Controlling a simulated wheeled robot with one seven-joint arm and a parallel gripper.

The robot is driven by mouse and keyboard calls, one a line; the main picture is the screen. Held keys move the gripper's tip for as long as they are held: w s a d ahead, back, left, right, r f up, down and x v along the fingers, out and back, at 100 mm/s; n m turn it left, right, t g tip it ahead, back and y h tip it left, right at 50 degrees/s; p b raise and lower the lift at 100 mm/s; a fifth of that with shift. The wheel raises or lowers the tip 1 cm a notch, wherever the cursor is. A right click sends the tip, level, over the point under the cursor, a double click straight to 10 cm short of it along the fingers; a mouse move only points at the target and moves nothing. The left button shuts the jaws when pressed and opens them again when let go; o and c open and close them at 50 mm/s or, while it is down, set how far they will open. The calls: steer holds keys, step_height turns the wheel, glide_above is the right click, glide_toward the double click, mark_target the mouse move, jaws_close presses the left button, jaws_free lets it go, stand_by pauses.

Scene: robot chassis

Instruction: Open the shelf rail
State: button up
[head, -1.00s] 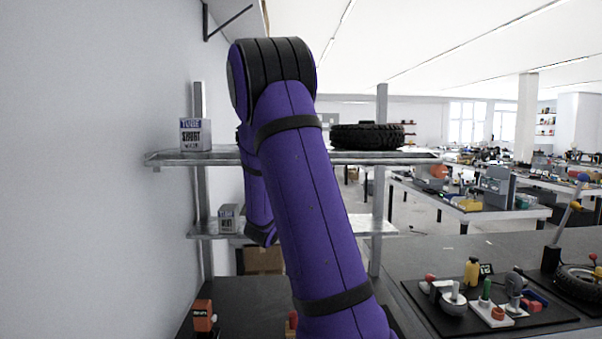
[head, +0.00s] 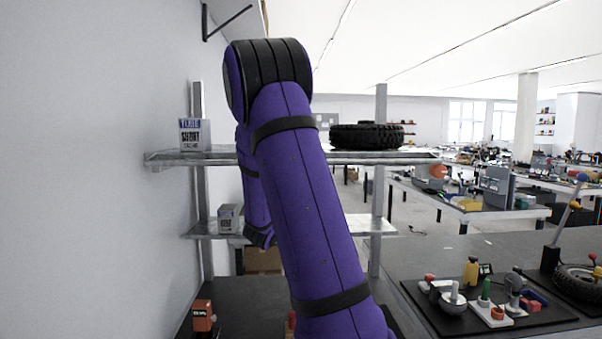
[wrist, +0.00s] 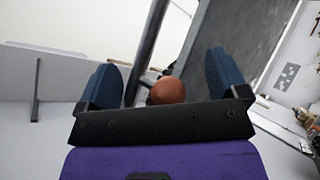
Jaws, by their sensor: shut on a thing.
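In the wrist view, my gripper (wrist: 162,64) has its two blue fingers on either side of a rounded orange-red knob (wrist: 167,90) and is shut on it. A grey metal bar (wrist: 148,45) rises behind the knob. The contact is partly hidden by the black gripper body. In the head view, my purple arm covers the middle, and my gripper is hidden. The metal shelf (head: 222,159) stands beyond the arm, with an upper board and a lower board (head: 350,226). I cannot tell which part is the rail.
A smaller box (head: 229,218) is on the lower one. An orange box (head: 203,316) stands at the bottom left. A white wall (head: 90,170) closes the left; a tool-covered bench (head: 430,255) lies right.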

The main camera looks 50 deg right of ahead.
steer(key=v, duration=1)
steer(key=shift+w+a+f, duration=0.1)
steer(key=shift+a+f, duration=0.05)
steer(key=shift+a, duration=0.05)
steer(key=shift+c, duration=1.2)
steer(key=s+a+f+y, duration=0.2)
steer(key=s+a+y, duration=0.1)
steer(key=s+y, duration=0.45)
steer(key=s+a+f+y, duration=0.2)
steer(key=s+y, duration=0.5)
steer(key=y, duration=0.2)
steer(key=s+a+r+n+t+y, duration=0.1)
steer(key=a+n+t+y, duration=0.2)
steer(key=a, duration=0.8)
steer(key=s+a+r+n+t+y, duration=0.2)
steer(key=a+n+t+y, duration=0.1)
steer(key=a+t+y, duration=0.4)
steer(key=a+t, duration=0.3)
steer(key=a, duration=0.1)
steer(key=shift+s+a+r, duration=0.25)
steer(key=shift+s+r, duration=0.05)
